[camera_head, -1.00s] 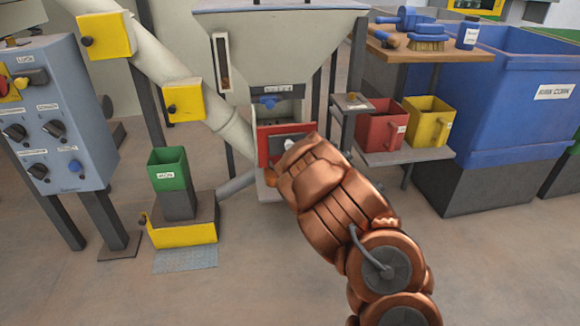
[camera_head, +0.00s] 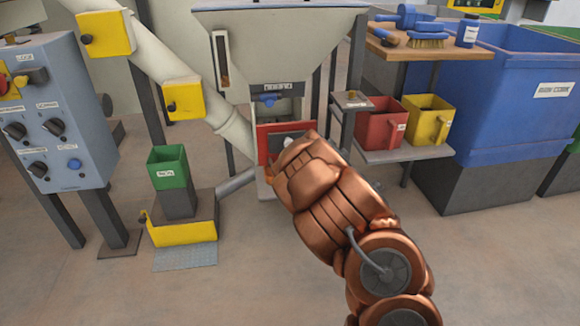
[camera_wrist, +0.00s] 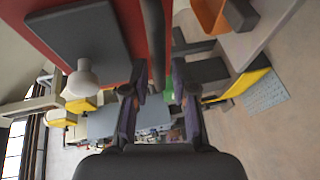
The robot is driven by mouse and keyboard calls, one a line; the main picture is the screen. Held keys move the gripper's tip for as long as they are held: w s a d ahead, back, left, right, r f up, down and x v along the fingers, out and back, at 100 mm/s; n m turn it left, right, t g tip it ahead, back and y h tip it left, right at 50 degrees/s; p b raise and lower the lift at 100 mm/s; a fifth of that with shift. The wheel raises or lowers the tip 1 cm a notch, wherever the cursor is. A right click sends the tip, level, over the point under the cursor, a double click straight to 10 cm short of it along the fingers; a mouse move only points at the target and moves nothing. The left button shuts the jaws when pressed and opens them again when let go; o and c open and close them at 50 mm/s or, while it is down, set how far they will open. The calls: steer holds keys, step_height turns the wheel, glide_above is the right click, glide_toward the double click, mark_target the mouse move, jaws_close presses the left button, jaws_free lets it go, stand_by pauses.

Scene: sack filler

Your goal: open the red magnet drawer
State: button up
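The red magnet drawer (camera_head: 264,146) sits under the hopper in the head view, partly hidden by my arm. In the wrist view its red face (camera_wrist: 118,28) fills the upper left, with a dark grey panel (camera_wrist: 75,38) and a round white knob (camera_wrist: 83,82) standing out from it. My gripper (camera_wrist: 154,92) has its two fingers spread apart with nothing held between them. The knob lies to the left of the fingers, outside the gap, and looks apart from them. In the head view my fingertips are hidden behind my copper-coloured arm.
A side shelf (camera_head: 400,152) with a red bin (camera_head: 380,128) and a yellow bin (camera_head: 428,122) stands right of the drawer. A green box (camera_head: 168,168) stands left. The floor in front is clear.

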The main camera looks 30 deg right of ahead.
steer(key=s+r, duration=0.1)
steer(key=s, duration=0.8)
steer(key=shift+d+r, duration=0.25)
steer(key=shift+d, duration=0.2)
steer(key=shift+s+a+r, duration=0.1)
steer(key=shift+s, duration=0.15)
steer(key=shift+r, duration=0.1)
stand_by(0.4)
